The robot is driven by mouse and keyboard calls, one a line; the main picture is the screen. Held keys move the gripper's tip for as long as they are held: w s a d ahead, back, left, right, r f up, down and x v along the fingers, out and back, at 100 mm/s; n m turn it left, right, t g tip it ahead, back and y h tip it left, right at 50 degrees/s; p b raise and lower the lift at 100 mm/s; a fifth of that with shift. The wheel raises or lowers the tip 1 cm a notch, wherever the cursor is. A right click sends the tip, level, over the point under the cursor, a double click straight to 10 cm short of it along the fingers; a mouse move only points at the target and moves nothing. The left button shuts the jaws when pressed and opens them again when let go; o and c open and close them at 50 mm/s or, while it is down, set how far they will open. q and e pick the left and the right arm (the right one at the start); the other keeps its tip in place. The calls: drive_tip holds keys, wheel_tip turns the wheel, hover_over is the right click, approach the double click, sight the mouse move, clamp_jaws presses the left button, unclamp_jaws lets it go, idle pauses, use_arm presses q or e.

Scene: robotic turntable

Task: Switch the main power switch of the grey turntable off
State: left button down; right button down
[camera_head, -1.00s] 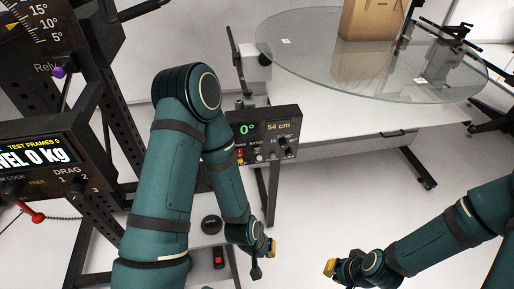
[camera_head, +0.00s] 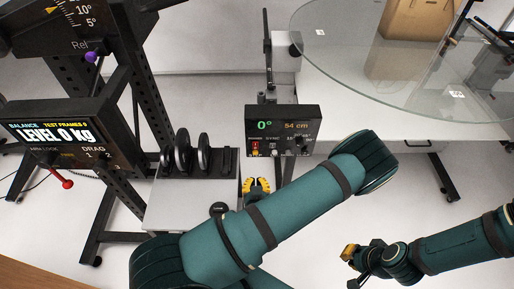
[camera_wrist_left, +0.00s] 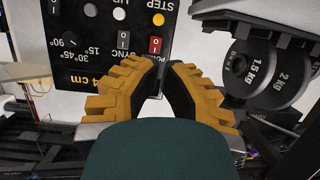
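The grey turntable's control box (camera_head: 283,131) is dark and shows 0° and 54 cm. Its red power switch (camera_head: 256,147) is at the lower left of the panel. In the left wrist view the panel appears upside down, with the red switch (camera_wrist_left: 155,46) just beyond the fingertips. My left gripper (camera_head: 258,184) has yellow fingers and is just below the box. In the wrist view the left gripper (camera_wrist_left: 163,66) is open, empty and apart from the switch. My right gripper (camera_head: 349,254) is at the lower right, away from the box; its finger opening is unclear.
The glass disc (camera_head: 345,65) carries a cardboard box (camera_head: 418,18). Black weights (camera_head: 184,150) stand on a grey cabinet left of my left gripper. A balance stand with a LEVEL display (camera_head: 55,133) is further left.

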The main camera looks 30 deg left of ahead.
sight(257, 148)
use_arm(q)
drive_tip(key=shift+w+r+t, duration=0.35)
drive_tip(key=shift+r+t, duration=0.15)
drive_tip(key=shift+r, duration=0.3)
drive_tip(key=x, duration=1.4)
drive_tip(key=shift+b, duration=0.4)
drive_tip(key=shift+r, duration=0.1)
drive_tip(key=b, duration=0.2)
drive_tip(key=f+t+y+b, duration=0.1)
drive_tip(key=shift+w+a+b, duration=0.25)
drive_tip(key=shift+w+b, duration=0.05)
drive_tip(key=shift+b, duration=0.05)
drive_tip(key=shift+r, duration=0.3)
drive_tip(key=shift+f, duration=0.1)
